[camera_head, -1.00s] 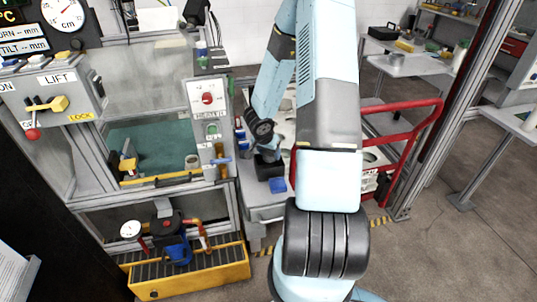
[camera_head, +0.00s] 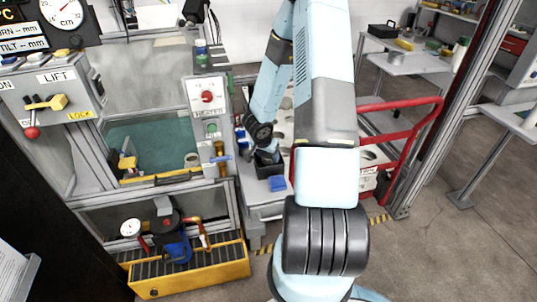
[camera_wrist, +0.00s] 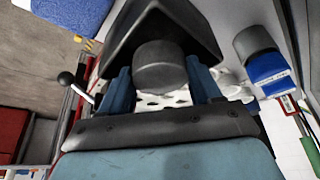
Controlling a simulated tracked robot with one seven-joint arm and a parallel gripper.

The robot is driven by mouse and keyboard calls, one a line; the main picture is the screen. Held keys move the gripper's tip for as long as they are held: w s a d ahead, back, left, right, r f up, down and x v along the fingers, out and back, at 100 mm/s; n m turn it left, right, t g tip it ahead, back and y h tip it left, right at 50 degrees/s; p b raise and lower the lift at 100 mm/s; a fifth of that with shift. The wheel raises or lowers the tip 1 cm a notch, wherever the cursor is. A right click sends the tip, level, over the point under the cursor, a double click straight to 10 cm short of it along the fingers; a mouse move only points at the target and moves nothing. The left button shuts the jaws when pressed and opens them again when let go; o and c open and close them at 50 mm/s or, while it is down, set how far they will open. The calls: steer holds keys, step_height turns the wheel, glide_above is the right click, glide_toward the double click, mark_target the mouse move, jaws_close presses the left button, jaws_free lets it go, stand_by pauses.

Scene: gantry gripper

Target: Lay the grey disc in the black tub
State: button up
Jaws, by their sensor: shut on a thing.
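My gripper (camera_wrist: 160,88) is shut on the grey disc (camera_wrist: 159,66), with one blue finger on each side of it. The disc's round face shows between the fingertips in the wrist view. The black tub (camera_wrist: 187,14) lies behind the disc there, and the disc overlaps its opening. I cannot tell whether the disc touches the tub's floor. In the head view my gripper (camera_head: 267,154) points down at the black tub (camera_head: 270,170) on the grey bench. The disc cannot be made out in that view.
A blue block (camera_head: 277,184) sits just in front of the tub. A grey cylinder (camera_wrist: 254,41) and a blue box (camera_wrist: 268,70) stand to the right in the wrist view. A red rail (camera_head: 400,135) runs right of the bench. The glazed cabinet stands to the left.

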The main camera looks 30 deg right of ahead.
steer(key=o, duration=1)
steer(key=shift+d, duration=0.1)
steer(key=shift+r, duration=0.1)
steer(key=shift+r, duration=0.2)
steer(key=v, duration=1.2)
steer(key=shift+r, duration=0.25)
